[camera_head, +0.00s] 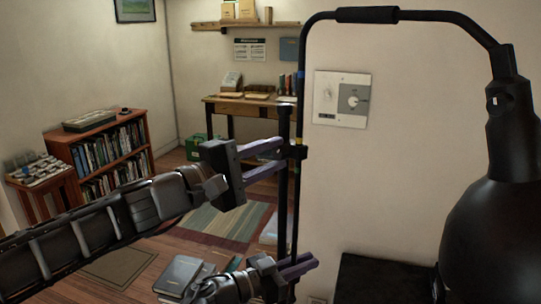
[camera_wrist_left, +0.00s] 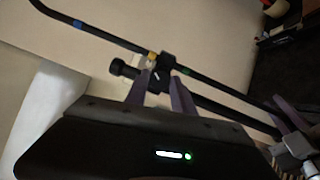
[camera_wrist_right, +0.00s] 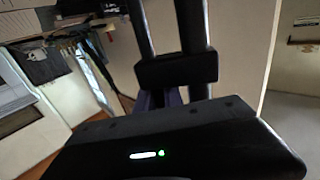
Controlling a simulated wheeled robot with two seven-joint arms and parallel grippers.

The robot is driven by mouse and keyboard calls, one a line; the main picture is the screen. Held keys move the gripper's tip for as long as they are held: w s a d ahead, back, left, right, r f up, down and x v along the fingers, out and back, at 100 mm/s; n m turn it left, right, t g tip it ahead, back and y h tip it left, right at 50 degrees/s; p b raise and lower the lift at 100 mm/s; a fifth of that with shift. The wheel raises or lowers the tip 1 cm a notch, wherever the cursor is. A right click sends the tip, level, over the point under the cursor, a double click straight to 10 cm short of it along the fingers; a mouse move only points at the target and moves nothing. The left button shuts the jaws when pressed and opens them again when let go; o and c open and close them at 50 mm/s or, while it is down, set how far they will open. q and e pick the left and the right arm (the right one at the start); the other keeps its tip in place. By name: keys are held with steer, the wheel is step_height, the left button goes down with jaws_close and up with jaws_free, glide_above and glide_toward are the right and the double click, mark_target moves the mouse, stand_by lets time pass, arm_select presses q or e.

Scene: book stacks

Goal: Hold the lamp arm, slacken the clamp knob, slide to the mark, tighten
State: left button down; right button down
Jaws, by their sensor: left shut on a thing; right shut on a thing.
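The black lamp has a curved arm (camera_head: 304,80) and a big shade (camera_head: 495,235) at the right. A clamp (camera_head: 298,152) joins the thin arm rod to a thicker post (camera_head: 284,122); it shows in the left wrist view (camera_wrist_left: 166,62) with a brass piece. A blue mark (camera_wrist_left: 79,25) is up the rod; a green one is beside the clamp. A black block (camera_wrist_right: 177,68) spans both rods there.
A bookcase (camera_head: 112,150) and a small table (camera_head: 45,172) stand at the left. A desk (camera_head: 250,103) stands behind the lamp. Books (camera_head: 178,274) lie on the floor. A wall plate with a dial (camera_head: 341,98) is behind the arm.

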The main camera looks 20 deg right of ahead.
arm_select(q)
steer(key=n, duration=0.5)
steer(key=shift+n, duration=0.3)
steer(key=c, duration=1.1)
jaws_free()
steer(key=v, duration=1.2)
steer(key=shift+s+d+r, duration=0.1)
steer(key=shift+s, duration=0.1)
